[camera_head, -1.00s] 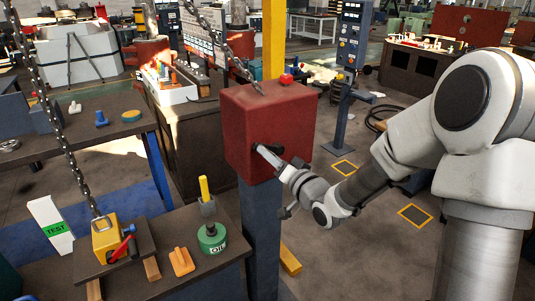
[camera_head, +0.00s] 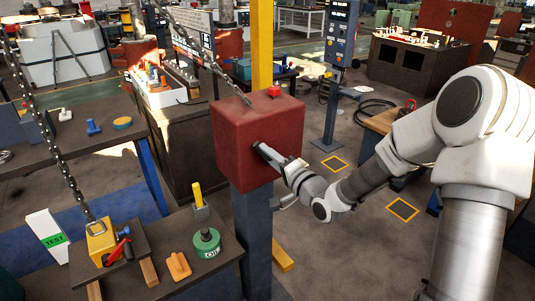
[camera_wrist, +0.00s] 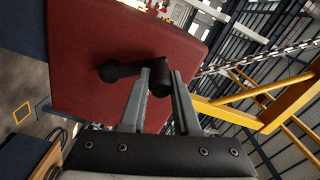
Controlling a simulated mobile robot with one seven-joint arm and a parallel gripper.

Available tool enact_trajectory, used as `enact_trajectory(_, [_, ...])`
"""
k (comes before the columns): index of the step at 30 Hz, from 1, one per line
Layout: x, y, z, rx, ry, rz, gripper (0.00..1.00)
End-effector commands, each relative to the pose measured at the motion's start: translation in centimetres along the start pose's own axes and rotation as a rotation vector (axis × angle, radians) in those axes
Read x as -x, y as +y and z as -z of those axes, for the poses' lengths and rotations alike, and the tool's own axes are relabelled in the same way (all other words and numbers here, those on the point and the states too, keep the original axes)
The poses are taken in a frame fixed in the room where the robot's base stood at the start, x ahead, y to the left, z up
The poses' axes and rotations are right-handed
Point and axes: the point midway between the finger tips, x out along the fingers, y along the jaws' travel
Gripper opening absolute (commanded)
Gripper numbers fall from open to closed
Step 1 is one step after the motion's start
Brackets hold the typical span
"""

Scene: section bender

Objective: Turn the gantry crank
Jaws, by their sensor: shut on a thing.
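The gantry crank is a black arm (camera_wrist: 120,70) on the face of a red box (camera_head: 257,140), which also fills the upper left of the wrist view (camera_wrist: 80,40). My gripper (camera_wrist: 160,76) reaches the crank from the right and front. Its two grey fingers are shut on the crank's black handle, which shows between the fingertips. In the head view, my gripper (camera_head: 268,153) is close against the box face and hides most of the crank.
The red box stands on a dark post (camera_head: 256,235) beside a yellow column (camera_head: 262,50). A chain (camera_head: 210,60) runs to the box top. Another chain hangs to a yellow block (camera_head: 101,243) on the left bench. A wooden bench (camera_head: 384,121) lies right.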

Motion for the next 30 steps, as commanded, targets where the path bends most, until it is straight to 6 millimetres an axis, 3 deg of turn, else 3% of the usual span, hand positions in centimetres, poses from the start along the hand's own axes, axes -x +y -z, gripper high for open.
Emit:
enact_trajectory(11, [-0.1, -0.2, 0.2, 0.0, 0.004, 0.006, 0.0])
enact_trajectory(12, [-0.1, -0.2, 0.2, 0.0, 0.004, 0.006, 0.37])
enact_trajectory(16, [-0.1, -0.2, 0.1, 0.0, 0.003, 0.004, 0.6])
enact_trajectory(25, [0.1, -0.1, 0.1, -0.001, 0.001, 0.001, 0.6])
enact_trajectory(30, [1.6, 0.0, 0.2, -0.001, 0.003, -0.001, 0.6])
